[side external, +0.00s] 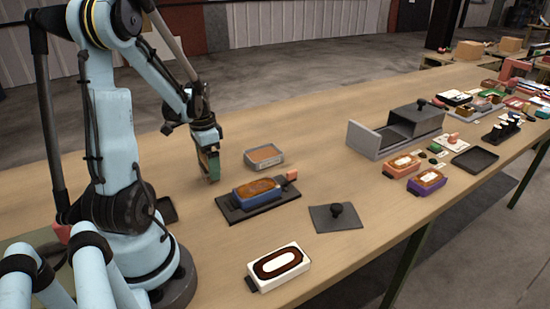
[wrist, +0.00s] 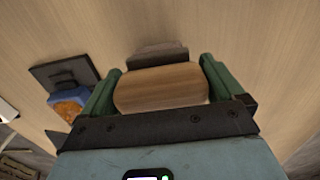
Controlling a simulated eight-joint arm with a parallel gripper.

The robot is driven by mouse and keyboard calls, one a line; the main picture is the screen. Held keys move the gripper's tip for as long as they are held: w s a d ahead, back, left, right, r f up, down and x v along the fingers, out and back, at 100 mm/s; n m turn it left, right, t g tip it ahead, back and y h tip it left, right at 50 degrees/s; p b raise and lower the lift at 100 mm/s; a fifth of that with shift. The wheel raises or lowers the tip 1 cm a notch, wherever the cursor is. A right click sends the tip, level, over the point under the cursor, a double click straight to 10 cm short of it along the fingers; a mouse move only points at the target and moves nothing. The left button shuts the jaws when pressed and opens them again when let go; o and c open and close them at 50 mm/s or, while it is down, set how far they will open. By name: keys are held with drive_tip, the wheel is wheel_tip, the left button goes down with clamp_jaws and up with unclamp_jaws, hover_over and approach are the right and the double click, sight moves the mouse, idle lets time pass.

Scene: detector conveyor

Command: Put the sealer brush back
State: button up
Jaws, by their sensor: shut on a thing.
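My gripper (side external: 209,163) is shut on the sealer brush. In the wrist view its green fingers (wrist: 160,90) clasp the brush's wooden handle (wrist: 160,88) from both sides, with a grey-brown edge (wrist: 158,54), likely the bristles, beyond it. In the side external view the brush's lower end (side external: 213,177) hangs at or just above the table; contact is unclear. A grey tray (side external: 280,163) with brown-orange contents sits just right of my gripper. A blue case (side external: 250,202) with a glossy amber top lies on a black base in front of it.
A black plate with a knob (side external: 337,217) and a white case with a dark oval ring (side external: 279,266) lie nearer the camera. A grey open-sided box (side external: 373,139), orange and purple cases, and a black tray (side external: 474,159) stand right. A small dark tray (side external: 166,209) lies near my base.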

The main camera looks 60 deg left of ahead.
drive_tip(key=shift+f, duration=0.25)
drive_tip(key=o, duration=0.6)
drive_tip(key=shift+o, duration=0.2)
drive_tip(key=shift+r, duration=0.1)
wheel_tip(320, 180, up, 11)
drive_tip(key=shift+r, duration=0.45)
drive_tip(key=shift+w+d+r, duration=0.1)
drive_tip(key=shift+w+d, duration=0.05)
drive_tip(key=shift+d, duration=0.05)
drive_tip(key=w+d+t, duration=0.3)
drive_tip(key=w+d, duration=0.1)
drive_tip(key=d, duration=0.9)
drive_tip(key=w+d+t, duration=0.3)
drive_tip(key=d+t, duration=0.1)
drive_tip(key=d, duration=0.9)
drive_tip(key=shift+w+f, duration=0.35)
drive_tip(key=shift+f, duration=0.1)
